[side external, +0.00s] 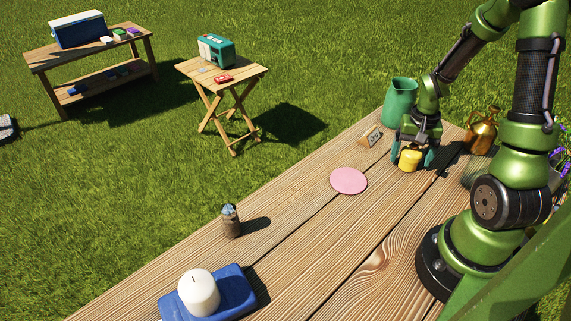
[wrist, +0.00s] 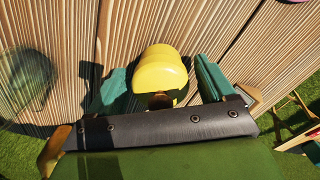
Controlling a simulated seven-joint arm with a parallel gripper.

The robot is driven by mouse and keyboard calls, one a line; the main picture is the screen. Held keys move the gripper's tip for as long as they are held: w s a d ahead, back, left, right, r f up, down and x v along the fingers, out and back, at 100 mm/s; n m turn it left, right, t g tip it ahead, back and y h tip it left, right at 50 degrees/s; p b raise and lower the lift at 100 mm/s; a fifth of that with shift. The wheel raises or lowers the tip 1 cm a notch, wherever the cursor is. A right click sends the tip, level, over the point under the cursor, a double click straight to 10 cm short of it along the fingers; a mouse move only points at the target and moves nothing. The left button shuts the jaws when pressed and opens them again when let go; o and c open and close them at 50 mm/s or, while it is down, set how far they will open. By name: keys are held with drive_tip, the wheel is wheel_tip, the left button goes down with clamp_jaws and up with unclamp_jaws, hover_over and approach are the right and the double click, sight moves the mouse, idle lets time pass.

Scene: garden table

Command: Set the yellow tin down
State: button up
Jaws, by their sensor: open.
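The yellow tin (side external: 409,160) stands upright on the wooden table (side external: 300,231), towards its far right end. The lower back of the tin is hidden by the gripper body in the wrist view.
A green pitcher (side external: 399,102) stands close behind my gripper, with a small sign (side external: 371,136) beside it. A pink disc (side external: 348,181), a small lantern-like jar (side external: 230,221) and a white candle (side external: 198,293) on a blue book-like block lie nearer.

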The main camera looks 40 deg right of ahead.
wheel_tip(320, 180, up, 12)
drive_tip(key=shift+f, duration=0.25)
drive_tip(key=a+r+n+t+y, duration=0.1)
drive_tip(key=a+r+n+t, duration=0.2)
drive_tip(key=a, duration=0.8)
drive_tip(key=a+r+n+t+y, duration=0.1)
drive_tip(key=a+r+n+t, duration=0.3)
drive_tip(key=a+r, duration=0.4)
drive_tip(key=a, duration=0.4)
drive_tip(key=shift+w+a+r+n, duration=0.15)
drive_tip(key=shift+w+r+n, duration=0.1)
drive_tip(key=shift+r+n, duration=0.05)
